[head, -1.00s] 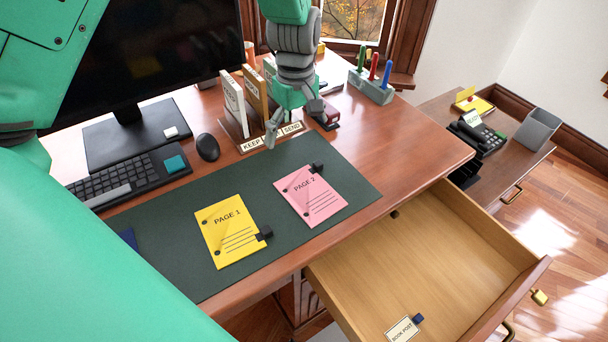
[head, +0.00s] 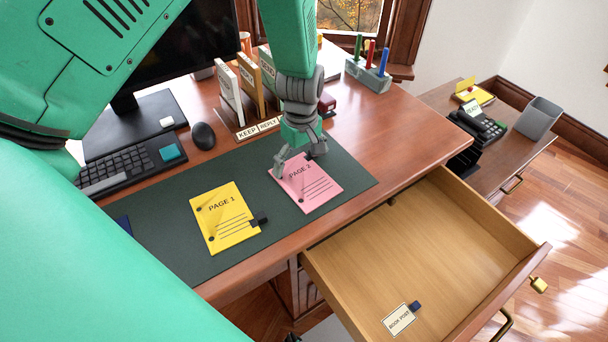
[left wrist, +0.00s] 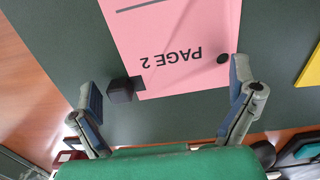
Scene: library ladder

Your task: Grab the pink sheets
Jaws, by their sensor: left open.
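The pink sheets (head: 313,192), marked PAGE 2, lie flat on the dark green desk mat (head: 160,215). They also show in the left wrist view (left wrist: 180,35), with their top edge towards my gripper. A black block-like clip (left wrist: 121,89) sits at one top corner and a dark round spot at the other. My left gripper (head: 298,160) is open over the top edge of the pink sheets. In the left wrist view my left gripper (left wrist: 165,90) has its fingers spread, with the top edge between them, nothing held. I cannot tell whether the fingertips touch the mat. My right gripper is not in view.
Yellow sheets (head: 225,218), marked PAGE 1, lie left of the pink ones. An open drawer (head: 425,255) holding a BOOK POST card (head: 398,320) juts out at the desk front. Upright files (head: 250,85) and a red-and-black stamp-like object (head: 327,103) stand behind the gripper.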

